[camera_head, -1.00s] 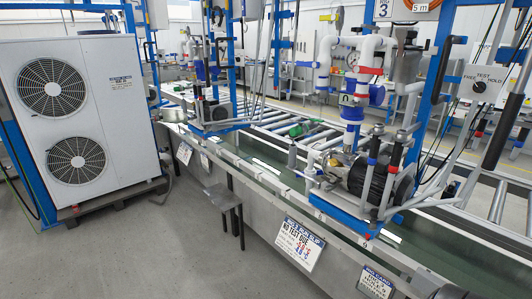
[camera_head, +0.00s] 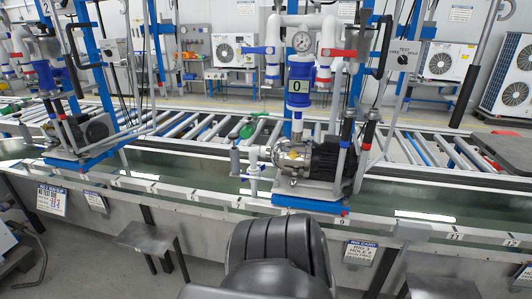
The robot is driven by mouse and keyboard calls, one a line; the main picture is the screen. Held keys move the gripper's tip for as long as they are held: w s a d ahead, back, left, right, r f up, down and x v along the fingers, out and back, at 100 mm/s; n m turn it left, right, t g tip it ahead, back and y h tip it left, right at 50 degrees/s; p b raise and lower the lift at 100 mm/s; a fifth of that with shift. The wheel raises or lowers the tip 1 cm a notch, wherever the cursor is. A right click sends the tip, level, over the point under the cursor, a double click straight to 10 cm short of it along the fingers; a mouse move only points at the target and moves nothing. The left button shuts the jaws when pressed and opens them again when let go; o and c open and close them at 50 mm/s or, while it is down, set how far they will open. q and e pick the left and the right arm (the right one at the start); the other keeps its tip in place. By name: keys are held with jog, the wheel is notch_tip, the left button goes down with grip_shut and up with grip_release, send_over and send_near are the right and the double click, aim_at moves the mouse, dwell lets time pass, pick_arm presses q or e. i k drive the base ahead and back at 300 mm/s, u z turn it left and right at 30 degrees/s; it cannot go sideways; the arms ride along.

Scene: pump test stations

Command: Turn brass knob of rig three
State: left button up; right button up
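The pump rig (camera_head: 310,206) in the middle of the head view stands on a blue base on the bench. It has a blue filter housing (camera_head: 298,92) marked 0, a round gauge (camera_head: 302,41), a blue lever (camera_head: 257,50) and a red lever (camera_head: 340,53). A small brass-coloured part (camera_head: 293,155) shows on the pump body; it is too small to tell whether it is the knob. A card (camera_head: 360,253) on the bench front below appears to read rig 3. Neither of my grippers is in view.
Another rig (camera_head: 82,130) stands to the left, under a sign with a 2. A test and hold switch panel (camera_head: 403,55) is at the upper right of the middle rig. A stool (camera_head: 146,238) stands before the bench at left. Rollers (camera_head: 210,128) run behind the rigs.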

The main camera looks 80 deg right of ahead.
aim_at(294, 155)
jog(key=z, duration=0.4)
jog(key=i, duration=0.9)
jog(key=z, duration=1.5)
jog(key=i, duration=0.6)
jog(key=z, duration=0.6)
